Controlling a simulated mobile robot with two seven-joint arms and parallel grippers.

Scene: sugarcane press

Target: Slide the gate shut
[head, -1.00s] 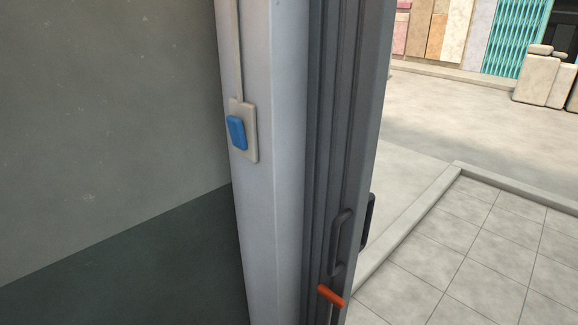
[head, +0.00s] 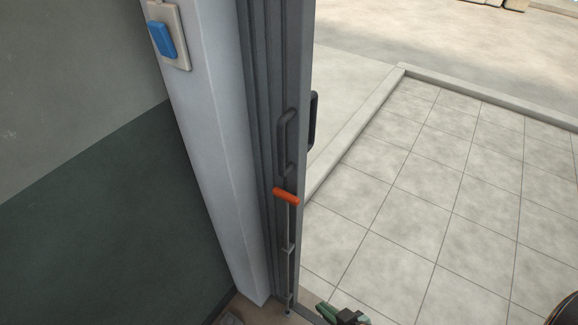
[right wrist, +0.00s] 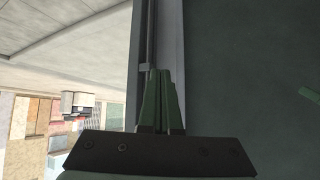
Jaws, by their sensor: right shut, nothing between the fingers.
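The gate (head: 268,130) is a dark grey folded stack of upright panels beside the pale pillar, and the opening to its right is clear. A dark loop handle (head: 286,140) is on its near face and another dark handle sits on its far side. Below it is an orange-red bolt grip (head: 286,196) on a thin upright rod. My right gripper (head: 340,314) shows its green fingers at the bottom edge, low by the gate's foot and apart from the handle. In the right wrist view its fingers (right wrist: 160,75) are together and empty. My left gripper is out of view.
A pale pillar (head: 210,130) with a blue switch (head: 165,39) stands left of the gate. A tiled floor (head: 420,190) with a low kerb (head: 370,120) lies free to the right. A dark green wall band (head: 90,240) fills the lower left.

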